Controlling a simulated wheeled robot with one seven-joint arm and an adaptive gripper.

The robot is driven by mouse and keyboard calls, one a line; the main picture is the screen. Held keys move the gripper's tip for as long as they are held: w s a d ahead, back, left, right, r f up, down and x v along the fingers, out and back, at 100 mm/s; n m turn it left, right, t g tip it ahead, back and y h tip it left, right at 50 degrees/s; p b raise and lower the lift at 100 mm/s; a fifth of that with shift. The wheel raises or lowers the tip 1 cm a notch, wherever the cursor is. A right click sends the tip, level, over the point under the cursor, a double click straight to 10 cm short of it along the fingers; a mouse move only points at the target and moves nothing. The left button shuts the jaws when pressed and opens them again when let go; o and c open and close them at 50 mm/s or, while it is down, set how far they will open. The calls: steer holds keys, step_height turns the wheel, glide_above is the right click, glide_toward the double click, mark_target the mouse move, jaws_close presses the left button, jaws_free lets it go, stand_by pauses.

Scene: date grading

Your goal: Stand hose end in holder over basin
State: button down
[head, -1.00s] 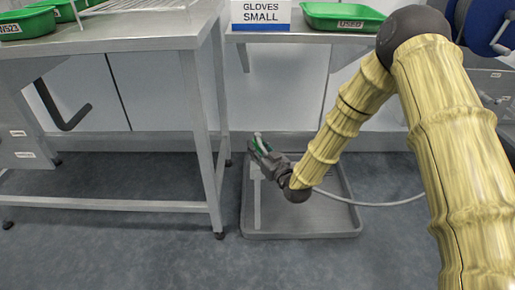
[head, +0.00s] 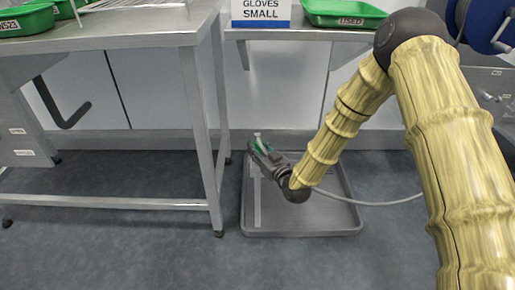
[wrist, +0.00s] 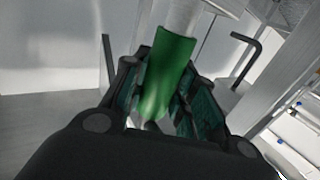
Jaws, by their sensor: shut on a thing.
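My gripper (head: 262,149) is shut on the hose end, low over the left back part of the basin (head: 310,222) in the head view. The hose end (wrist: 168,75) has a green sleeve and a pale tip; in the wrist view the sleeve sits between the two fingers. In the head view the tip points up, slightly tilted. The grey hose (head: 375,203) runs from behind my wrist to the right, over the basin's rim. A pale upright strip (head: 257,205) shows below my gripper in the basin; I cannot tell whether it belongs to the holder.
A steel table (head: 150,40) with a leg (head: 207,140) stands left of the basin. Another bench with a gloves box (head: 261,12) and a green tray (head: 345,14) stands behind. A blue reel (head: 487,25) is at the upper right. Floor in front is clear.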

steer(key=shift+f+b, duration=0.9)
steer(key=shift+f, duration=1.2)
steer(key=c, duration=1.1)
jaws_free()
steer(key=v, duration=1.2)
steer(key=shift+s, duration=0.1)
